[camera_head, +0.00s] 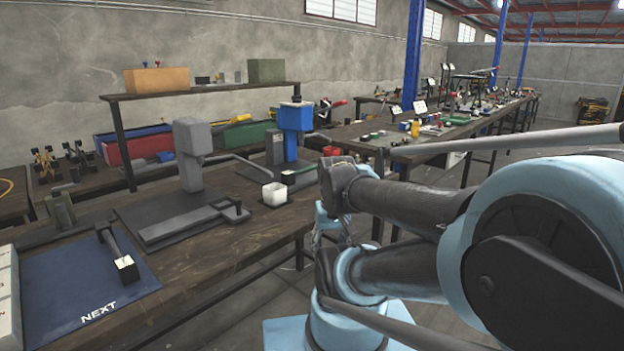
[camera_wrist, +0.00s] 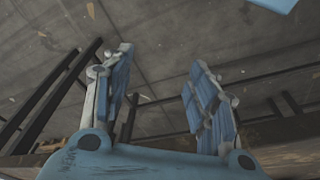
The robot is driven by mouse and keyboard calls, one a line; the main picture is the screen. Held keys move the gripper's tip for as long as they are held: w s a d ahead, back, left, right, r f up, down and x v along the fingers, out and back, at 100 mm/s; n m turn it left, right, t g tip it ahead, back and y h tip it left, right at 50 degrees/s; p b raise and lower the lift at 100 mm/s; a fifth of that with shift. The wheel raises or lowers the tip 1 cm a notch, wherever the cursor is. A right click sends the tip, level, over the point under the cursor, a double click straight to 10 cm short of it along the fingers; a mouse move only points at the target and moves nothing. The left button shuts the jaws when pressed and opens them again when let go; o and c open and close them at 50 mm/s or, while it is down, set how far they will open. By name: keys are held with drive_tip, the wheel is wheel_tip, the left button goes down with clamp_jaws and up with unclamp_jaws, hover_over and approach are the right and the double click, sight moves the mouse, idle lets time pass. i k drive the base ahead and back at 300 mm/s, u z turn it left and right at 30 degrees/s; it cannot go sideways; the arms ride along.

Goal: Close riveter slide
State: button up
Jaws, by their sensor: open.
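A grey riveter (camera_head: 191,150) stands on the near wooden workbench. Its flat slide (camera_head: 185,224) sticks out of the base toward the right, with a handle loop (camera_head: 231,210) at the end. A blue riveter (camera_head: 295,125) stands farther back; its slide is hard to make out behind a white cup. My gripper shows in the wrist view (camera_wrist: 160,65) with its two blue-padded fingers wide apart and nothing between them. In the head view my gripper is beside the bench's right edge, mostly hidden behind my arm, apart from both riveters.
A blue mat (camera_head: 75,288) with a black-handled tool (camera_head: 118,256) lies at front left. A shelf (camera_head: 205,91) with boxes runs behind. Floor shows beyond the bench's right edge.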

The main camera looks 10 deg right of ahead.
sight(309, 177)
drive_tip(key=z, duration=0.95)
drive_tip(key=k, duration=1.3)
drive_tip(key=u, duration=0.3)
drive_tip(key=i, duration=1)
drive_tip(key=u, duration=0.05)
